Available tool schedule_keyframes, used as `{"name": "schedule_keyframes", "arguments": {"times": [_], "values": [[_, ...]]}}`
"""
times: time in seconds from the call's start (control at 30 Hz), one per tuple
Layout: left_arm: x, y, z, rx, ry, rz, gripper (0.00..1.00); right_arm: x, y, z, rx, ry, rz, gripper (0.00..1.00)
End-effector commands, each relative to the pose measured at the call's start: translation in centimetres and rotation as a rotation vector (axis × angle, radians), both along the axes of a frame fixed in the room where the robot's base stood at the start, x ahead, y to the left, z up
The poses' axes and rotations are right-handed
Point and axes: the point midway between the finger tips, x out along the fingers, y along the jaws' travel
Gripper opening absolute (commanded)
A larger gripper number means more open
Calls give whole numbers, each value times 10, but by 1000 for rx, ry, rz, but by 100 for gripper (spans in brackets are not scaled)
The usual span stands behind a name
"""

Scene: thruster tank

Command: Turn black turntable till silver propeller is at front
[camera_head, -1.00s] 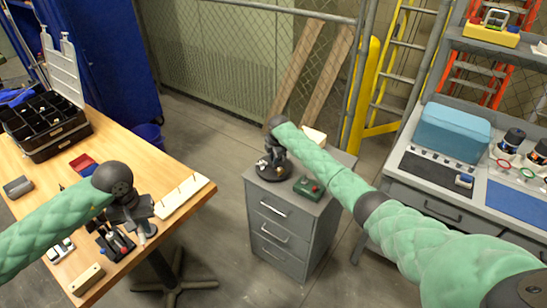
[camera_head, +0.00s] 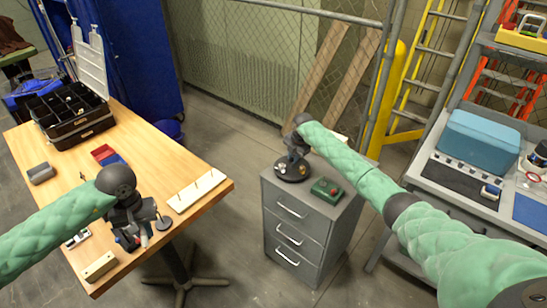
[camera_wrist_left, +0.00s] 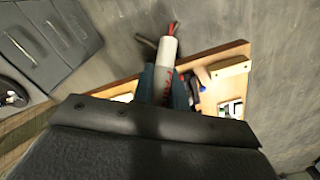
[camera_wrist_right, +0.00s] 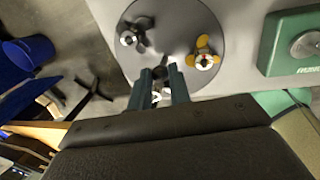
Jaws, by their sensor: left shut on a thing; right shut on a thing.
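The black turntable (camera_head: 302,174) sits on the grey drawer cabinet (camera_head: 285,228); it shows as a dark disc in the right wrist view (camera_wrist_right: 180,22). On it are a dark-bladed propeller with a silvery hub (camera_wrist_right: 134,34) and a yellow propeller (camera_wrist_right: 204,60). A pale piece (camera_wrist_right: 160,94) lies between the finger bases, mostly hidden. My right gripper (camera_wrist_right: 162,74) is shut on a small dark post at the disc's near part. My left gripper (camera_head: 138,229) is shut on a white cylinder with red wires (camera_wrist_left: 167,62), above the wooden table's edge.
A green box (camera_head: 326,188) stands right of the turntable. The wooden table (camera_head: 150,140) bears a black organizer (camera_head: 75,115), a pegged strip (camera_head: 198,191) and small parts. A grey bench (camera_head: 440,195) stands at right. Floor lies clear between table and cabinet.

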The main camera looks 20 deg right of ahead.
Motion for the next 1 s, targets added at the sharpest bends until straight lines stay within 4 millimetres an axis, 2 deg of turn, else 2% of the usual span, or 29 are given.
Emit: {"name": "schedule_keyframes", "arguments": {"times": [0.17,0.2,0.3,0.7,0.87,1.0], "values": [[0,0,0,0,0,0,0,1,0,1,0,-1,-2,0],[0,0,0,0,0,0,0,1,0,1,0,-1,-2,23],[0,0,0,0,0,0,0,1,0,1,0,-1,-2,41],[0,0,-3,0,0,0,0,0,-1,6,0,-2,-2,41],[0,0,-12,0,0,0,0,-4,-3,27,0,-4,0,41],[0,0,-22,0,0,0,0,-8,-6,54,1,-5,-1,41]]}}
